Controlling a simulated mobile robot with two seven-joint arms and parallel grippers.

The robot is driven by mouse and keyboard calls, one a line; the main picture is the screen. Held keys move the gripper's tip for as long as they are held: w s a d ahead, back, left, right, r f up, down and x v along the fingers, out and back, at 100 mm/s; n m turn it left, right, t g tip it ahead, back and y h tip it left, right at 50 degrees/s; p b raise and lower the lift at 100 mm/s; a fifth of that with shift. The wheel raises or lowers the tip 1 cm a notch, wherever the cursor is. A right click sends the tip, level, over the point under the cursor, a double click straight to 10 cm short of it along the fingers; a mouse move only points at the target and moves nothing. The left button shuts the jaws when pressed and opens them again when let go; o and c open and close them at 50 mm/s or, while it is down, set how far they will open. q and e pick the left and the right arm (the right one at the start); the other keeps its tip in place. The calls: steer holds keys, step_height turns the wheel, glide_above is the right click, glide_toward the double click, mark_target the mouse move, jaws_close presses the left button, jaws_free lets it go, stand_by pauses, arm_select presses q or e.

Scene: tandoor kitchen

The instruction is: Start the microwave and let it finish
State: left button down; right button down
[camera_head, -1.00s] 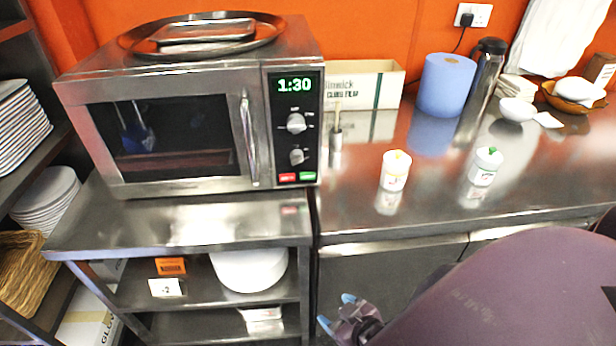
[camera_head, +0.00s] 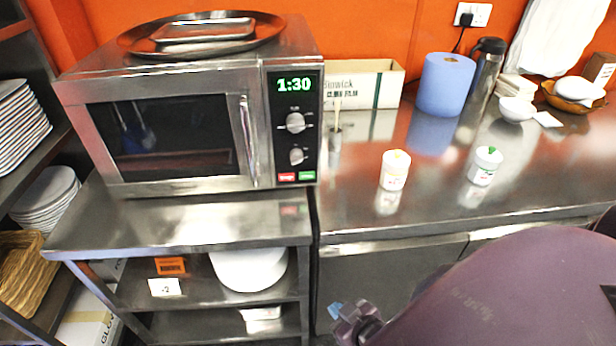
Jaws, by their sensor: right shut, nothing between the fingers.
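The microwave (camera_head: 150,187) stands on a steel shelf unit at the left, its door closed. Its green display (camera_head: 294,84) reads 1:30. Below are two knobs, then a red button (camera_head: 286,177) and a green button (camera_head: 307,175) at the bottom of the panel. The door window is dark and the inside is hard to make out. My right gripper (camera_head: 335,309) is shut and empty, low in front of the counter, below and to the right of the microwave. My left gripper is not in view.
A metal tray (camera_head: 135,42) with smaller trays lies on top of the microwave. The steel counter (camera_head: 440,205) at the right bears two small white jars, a blue paper roll (camera_head: 446,85), a flask and bowls. Shelves with plates are at the far left.

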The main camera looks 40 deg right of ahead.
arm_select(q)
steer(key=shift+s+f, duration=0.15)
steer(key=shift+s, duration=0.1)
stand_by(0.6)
